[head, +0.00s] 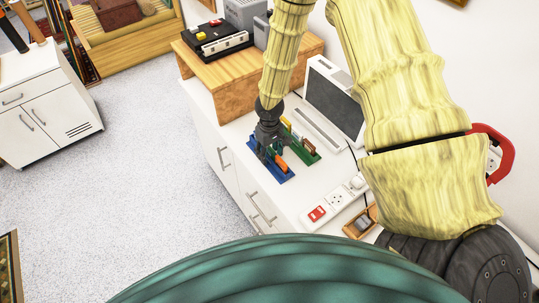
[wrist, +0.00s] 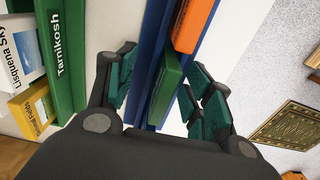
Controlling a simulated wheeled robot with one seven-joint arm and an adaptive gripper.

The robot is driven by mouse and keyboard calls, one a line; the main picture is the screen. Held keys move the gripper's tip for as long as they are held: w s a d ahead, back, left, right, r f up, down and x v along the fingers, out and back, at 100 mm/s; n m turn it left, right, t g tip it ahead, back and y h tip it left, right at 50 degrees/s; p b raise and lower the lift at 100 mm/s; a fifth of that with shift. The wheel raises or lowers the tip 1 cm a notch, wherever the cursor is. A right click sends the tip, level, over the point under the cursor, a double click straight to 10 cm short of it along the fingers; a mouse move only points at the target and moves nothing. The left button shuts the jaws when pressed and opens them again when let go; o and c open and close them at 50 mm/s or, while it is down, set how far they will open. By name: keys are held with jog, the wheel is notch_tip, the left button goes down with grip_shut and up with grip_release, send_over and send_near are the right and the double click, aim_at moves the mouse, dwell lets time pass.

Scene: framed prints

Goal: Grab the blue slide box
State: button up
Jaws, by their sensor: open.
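In the head view a blue holder (head: 285,177) lies on the white counter, with an orange block (head: 281,163) and a green block on it. My gripper (head: 268,148) is down over its far end and hides part of it. In the wrist view my gripper (wrist: 160,84) is open. Long blue surfaces (wrist: 152,40) run between and beyond the fingers, alongside the green block (wrist: 166,88) and the orange block (wrist: 191,24). The green block is between the fingers, close to the right one. I cannot tell which blue surface is the slide box and which is the holder.
A green holder (head: 304,151) with yellow and brown blocks is just behind. A grey-white panel device (head: 334,98), a power strip (head: 336,199) and a wooden stand (head: 247,77) surround it.

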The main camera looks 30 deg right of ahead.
jog(key=shift+s+f, duration=0.15)
jog(key=shift+f, duration=0.15)
grip_shut()
dwell(0.4)
